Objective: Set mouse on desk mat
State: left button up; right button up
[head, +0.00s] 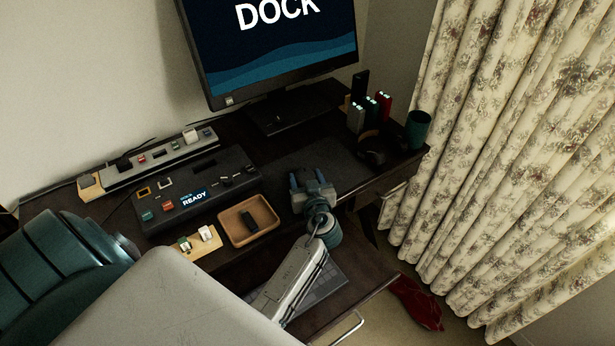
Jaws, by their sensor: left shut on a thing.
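The desk mat (285,170) is a dark grey sheet on the desk, below the monitor. No mouse shows clearly elsewhere on the desk, so I take the held thing to be the mouse. I cannot tell whether it touches the mat. My right gripper is not in view.
A wooden tray (266,212) holding a small black object (248,221) lies left of the gripper. A dock (190,203) marked READY is further left. The monitor (270,50) stands behind. A teal cup (418,130) and headphones (372,152) are at right.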

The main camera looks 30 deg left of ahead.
pick_arm(q)
jog(key=shift+s+d+r, duration=0.1)
jog(key=shift+s+d, duration=0.05)
jog(key=shift+d, duration=0.05)
jog(key=o, duration=0.6)
jog(key=shift+a, duration=0.1)
jog(key=o, duration=0.4)
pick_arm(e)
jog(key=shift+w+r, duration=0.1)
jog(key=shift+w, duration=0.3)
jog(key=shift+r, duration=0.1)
